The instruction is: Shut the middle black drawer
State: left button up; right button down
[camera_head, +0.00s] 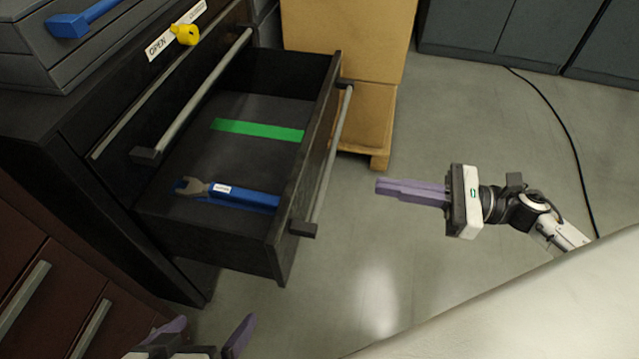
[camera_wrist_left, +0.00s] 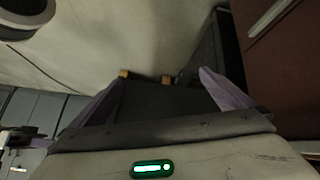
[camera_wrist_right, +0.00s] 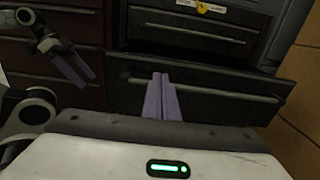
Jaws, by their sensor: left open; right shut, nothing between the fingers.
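The middle black drawer (camera_head: 283,240) stands pulled out from the dark cabinet, with a long grey bar handle (camera_head: 333,150) on its front. A blue-handled wrench (camera_head: 240,197) and a green strip (camera_head: 258,130) lie inside it. My right gripper (camera_head: 379,187) is shut and empty, a little to the right of the drawer front and apart from it in the head view. In the right wrist view its fingers (camera_wrist_right: 161,78) point at the drawer front (camera_wrist_right: 235,109) and overlap the handle in the picture. My left gripper (camera_head: 216,322) is open and empty, below the drawer's near corner in the head view.
A closed drawer with a handle (camera_head: 197,100) sits above, with an OPEN label (camera_head: 175,30) and a yellow tag (camera_head: 185,34). Cardboard boxes (camera_head: 345,40) stand behind the drawer. A brown cabinet (camera_head: 50,290) is at lower left. The floor (camera_head: 400,260) right of the drawer is clear.

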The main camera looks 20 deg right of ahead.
aim_at(300, 172)
jog(key=b+x, duration=0.1)
jog(key=x, duration=1.2)
jog(key=shift+w+a, duration=0.15)
jog(key=shift+a, duration=0.05)
jog(key=shift+a, duration=0.1)
